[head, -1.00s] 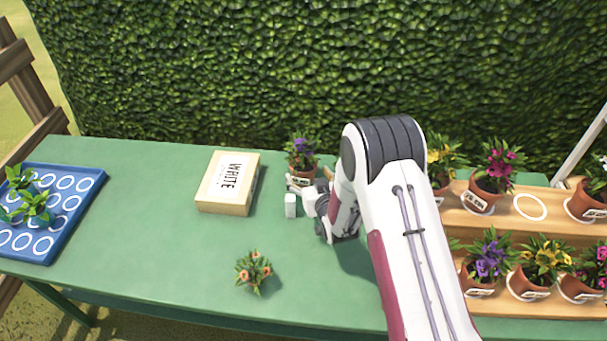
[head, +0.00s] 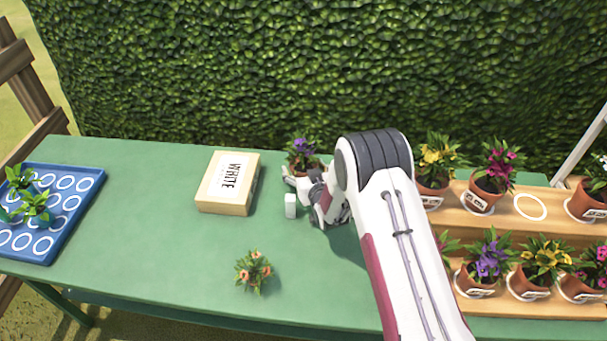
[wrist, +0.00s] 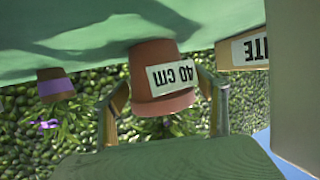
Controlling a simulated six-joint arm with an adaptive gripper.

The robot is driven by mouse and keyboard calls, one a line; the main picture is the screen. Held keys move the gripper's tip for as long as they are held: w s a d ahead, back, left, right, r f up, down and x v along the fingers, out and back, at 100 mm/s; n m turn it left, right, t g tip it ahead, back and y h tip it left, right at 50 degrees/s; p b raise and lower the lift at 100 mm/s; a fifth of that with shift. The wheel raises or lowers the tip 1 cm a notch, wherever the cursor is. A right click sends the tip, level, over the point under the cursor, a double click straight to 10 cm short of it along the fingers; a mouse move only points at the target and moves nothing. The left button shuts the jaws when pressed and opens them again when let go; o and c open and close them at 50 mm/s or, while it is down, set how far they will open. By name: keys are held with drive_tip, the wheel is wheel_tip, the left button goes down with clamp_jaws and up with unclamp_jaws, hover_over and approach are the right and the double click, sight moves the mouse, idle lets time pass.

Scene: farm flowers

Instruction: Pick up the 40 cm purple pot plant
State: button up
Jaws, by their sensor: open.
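The purple-flowered pot plant (head: 301,148) stands at the back of the green table in the head view, its pot partly hidden by my gripper (head: 299,180). In the wrist view, which is upside down, a terracotta pot (wrist: 158,60) has a white label reading "40 CM". My open gripper (wrist: 162,80) has one finger on either side of this pot. I cannot tell whether the fingers touch it. The flowers of this pot are mostly hidden in the wrist view.
A wooden box marked "WHITE" (head: 228,182) lies left of the plant. A second pot with a purple band (wrist: 55,86) is nearby in the wrist view. A wooden stand (head: 455,220) holds several pots.

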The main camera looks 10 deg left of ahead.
idle(0.4)
drive_tip(key=c, duration=1.3)
drive_tip(key=shift+r, duration=0.15)
drive_tip(key=shift+r, duration=4.9)
